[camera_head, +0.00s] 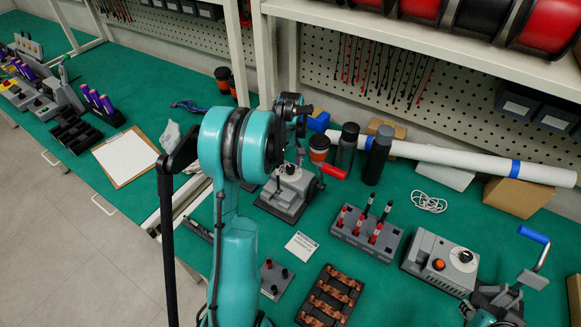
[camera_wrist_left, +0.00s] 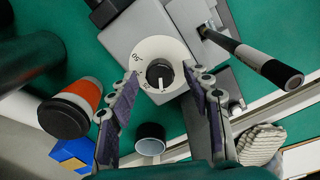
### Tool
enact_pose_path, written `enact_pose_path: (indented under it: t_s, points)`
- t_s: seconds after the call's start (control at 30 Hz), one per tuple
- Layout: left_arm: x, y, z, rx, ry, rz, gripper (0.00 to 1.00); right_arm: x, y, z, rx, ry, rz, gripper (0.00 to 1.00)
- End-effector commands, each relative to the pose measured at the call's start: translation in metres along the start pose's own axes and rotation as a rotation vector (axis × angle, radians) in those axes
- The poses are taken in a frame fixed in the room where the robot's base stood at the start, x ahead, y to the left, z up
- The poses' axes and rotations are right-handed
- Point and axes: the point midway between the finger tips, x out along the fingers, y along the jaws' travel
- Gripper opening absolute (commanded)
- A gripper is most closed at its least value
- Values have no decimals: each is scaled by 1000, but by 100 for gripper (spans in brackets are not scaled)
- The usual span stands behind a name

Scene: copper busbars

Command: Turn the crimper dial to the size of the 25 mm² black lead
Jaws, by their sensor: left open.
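The crimper (camera_head: 287,192) is a grey device on the green bench with a red-gripped lever. Its white dial plate (camera_wrist_left: 150,47) fills the middle of the left wrist view. In the head view my arm partly hides the gripper and crimper. Several red and black leads stand in a grey rack (camera_head: 348,236); I cannot read their sizes. Part of my right gripper (camera_head: 492,303) shows at bottom right.
An orange and black cup (camera_head: 319,150) and dark bottles (camera_head: 379,155) stand close behind the crimper. A white card (camera_head: 301,246), a copper-piece tray (camera_head: 330,297) and a grey box with a dial (camera_head: 441,262) lie in front and to the right.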

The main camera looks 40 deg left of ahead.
Motion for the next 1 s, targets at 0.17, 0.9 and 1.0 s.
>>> enact_pose_path:
  t_s: [0.17, 0.9, 1.0]
  points:
    - [3, 0, 0, 0, 0, 0, 50, 1, 0, 0, 0, 0, 0, 31]
    - [3, 0, 0, 61, 0, 0, 0, -1, 0, -1, 0, 0, 0, 31]
    - [3, 0, 0, 116, 0, 0, 0, -2, 0, -1, 0, 0, 0, 31]
